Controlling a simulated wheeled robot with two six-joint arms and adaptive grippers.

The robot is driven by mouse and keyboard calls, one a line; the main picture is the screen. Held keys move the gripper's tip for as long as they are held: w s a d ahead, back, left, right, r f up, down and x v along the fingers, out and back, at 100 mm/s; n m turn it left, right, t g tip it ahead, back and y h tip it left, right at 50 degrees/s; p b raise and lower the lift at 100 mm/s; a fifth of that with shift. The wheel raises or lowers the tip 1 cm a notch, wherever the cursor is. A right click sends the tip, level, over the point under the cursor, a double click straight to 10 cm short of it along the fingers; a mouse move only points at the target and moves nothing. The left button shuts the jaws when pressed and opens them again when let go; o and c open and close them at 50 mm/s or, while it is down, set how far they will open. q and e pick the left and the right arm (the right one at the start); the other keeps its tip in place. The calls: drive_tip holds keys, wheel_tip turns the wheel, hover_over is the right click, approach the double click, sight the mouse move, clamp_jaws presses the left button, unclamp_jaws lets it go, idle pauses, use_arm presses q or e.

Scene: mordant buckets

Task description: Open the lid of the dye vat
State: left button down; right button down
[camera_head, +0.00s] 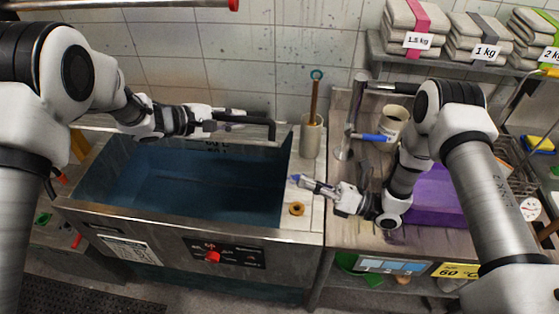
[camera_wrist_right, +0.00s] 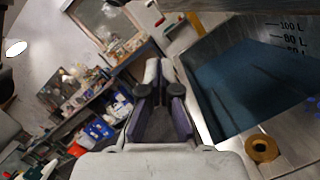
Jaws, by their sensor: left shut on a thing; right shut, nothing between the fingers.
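The dye vat (camera_head: 190,233) is a steel tank at the left of the head view, with dark blue liquid showing inside. Its lid (camera_head: 284,132) stands raised along the back edge, seen almost edge-on. My left gripper (camera_head: 232,119) is shut on the black lid handle (camera_head: 271,128) above the back of the vat. My right gripper (camera_head: 297,179) is shut and empty, just right of the vat's right rim. In the right wrist view its fingers (camera_wrist_right: 161,75) point away, with the vat's inner wall (camera_wrist_right: 285,60) and litre marks to the right.
A brass ring (camera_head: 296,208) lies on the ledge right of the vat. A grey cup (camera_head: 311,136) with a wooden-handled tool stands behind it. A purple tub (camera_head: 436,194) and a pale mug (camera_head: 393,121) are on the right counter. Folded cloth stacks (camera_head: 415,25) fill the shelf above.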

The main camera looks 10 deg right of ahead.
drive_tip(key=w+a+r, duration=0.5)
drive_tip(key=w+a, duration=0.1)
drive_tip(key=a, duration=0.2)
drive_tip(key=shift+w, duration=0.2)
drive_tip(key=shift+r, duration=0.15)
